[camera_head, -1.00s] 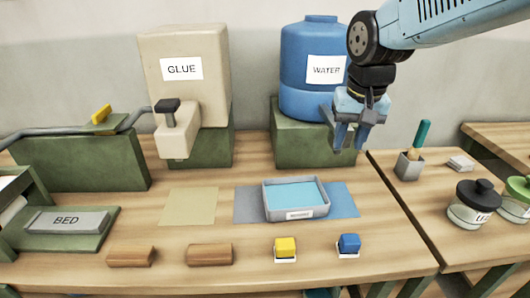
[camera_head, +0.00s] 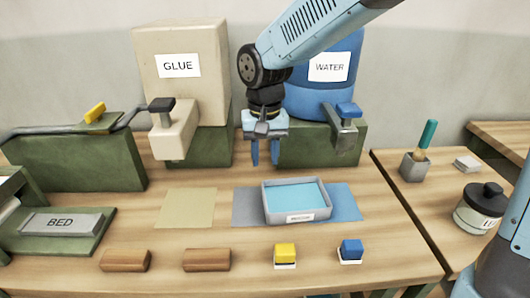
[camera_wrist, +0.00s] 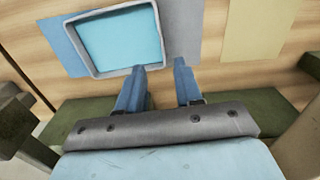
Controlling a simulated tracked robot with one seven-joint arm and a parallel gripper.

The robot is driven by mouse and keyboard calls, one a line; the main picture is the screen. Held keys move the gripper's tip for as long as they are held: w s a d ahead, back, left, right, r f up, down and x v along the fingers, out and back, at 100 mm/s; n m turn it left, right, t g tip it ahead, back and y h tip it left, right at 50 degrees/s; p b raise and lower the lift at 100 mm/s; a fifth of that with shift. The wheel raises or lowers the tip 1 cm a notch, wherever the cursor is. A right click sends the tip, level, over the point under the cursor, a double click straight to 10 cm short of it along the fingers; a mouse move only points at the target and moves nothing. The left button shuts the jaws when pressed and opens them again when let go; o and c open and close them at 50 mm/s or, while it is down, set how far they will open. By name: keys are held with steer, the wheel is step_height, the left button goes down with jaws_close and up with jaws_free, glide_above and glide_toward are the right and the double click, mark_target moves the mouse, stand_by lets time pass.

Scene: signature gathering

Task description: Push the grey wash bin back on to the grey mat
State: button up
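The grey wash bin (camera_head: 297,217) is a shallow tray with light blue contents and a label on its front. It covers the join between the grey mat (camera_head: 247,208) on its left and the blue mat (camera_head: 346,202) on its right. How much of each mat lies under it is hidden. My gripper (camera_head: 265,163) points down behind the bin's left part in the head view, near the stands. In the wrist view, my fingers (camera_wrist: 160,85) are apart with nothing between them. One fingertip appears close to the rim of the bin (camera_wrist: 152,45); contact cannot be told.
The green water stand (camera_head: 310,153) and glue stand (camera_head: 205,152) stand behind, with a water tap (camera_head: 345,118) jutting forward. A tan mat (camera_head: 187,208) lies left of the grey mat. Yellow (camera_head: 285,252) and blue (camera_head: 350,251) stamps and wooden blocks (camera_head: 207,260) line the front.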

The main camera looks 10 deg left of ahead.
mark_target(264, 196)
stand_by(0.3)
step_height(264, 196, down, 14)
steer(key=shift+r, duration=0.1)
stand_by(0.7)
jaws_close()
stand_by(1.4)
